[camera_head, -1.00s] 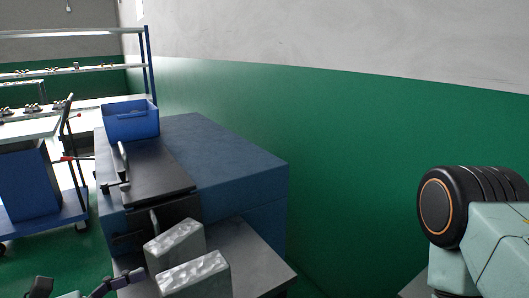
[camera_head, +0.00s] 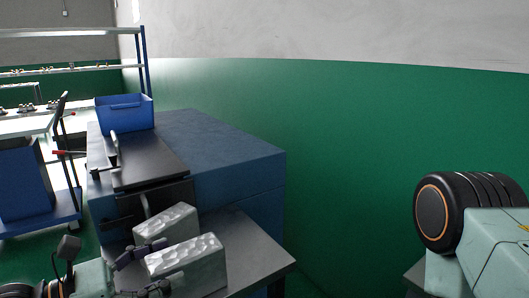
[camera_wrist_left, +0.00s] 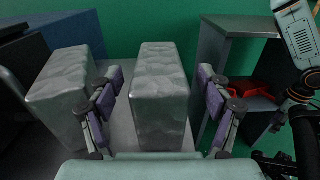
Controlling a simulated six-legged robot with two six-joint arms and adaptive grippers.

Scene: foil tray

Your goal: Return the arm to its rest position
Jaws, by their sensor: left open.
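Two silver foil trays with crinkled tops stand side by side on a grey table: a rear one (camera_head: 166,222) and a nearer one (camera_head: 185,260). In the wrist view the rear one (camera_wrist_left: 66,98) is left and the nearer one (camera_wrist_left: 159,95) is in the middle. My left gripper (camera_head: 155,270) reaches in from the lower left, low at the trays' left end. In the wrist view its purple-padded fingers (camera_wrist_left: 158,96) are spread apart, one to each side of the nearer tray in the picture, with visible gaps. It is open and holds nothing. My right gripper is not seen.
The grey table (camera_head: 252,250) adjoins a blue cabinet (camera_head: 235,150) with a black top plate (camera_head: 137,164) and a blue bin (camera_head: 125,113). A green wall (camera_head: 350,180) stands behind. A shelf with red items (camera_wrist_left: 255,93) shows in the wrist view.

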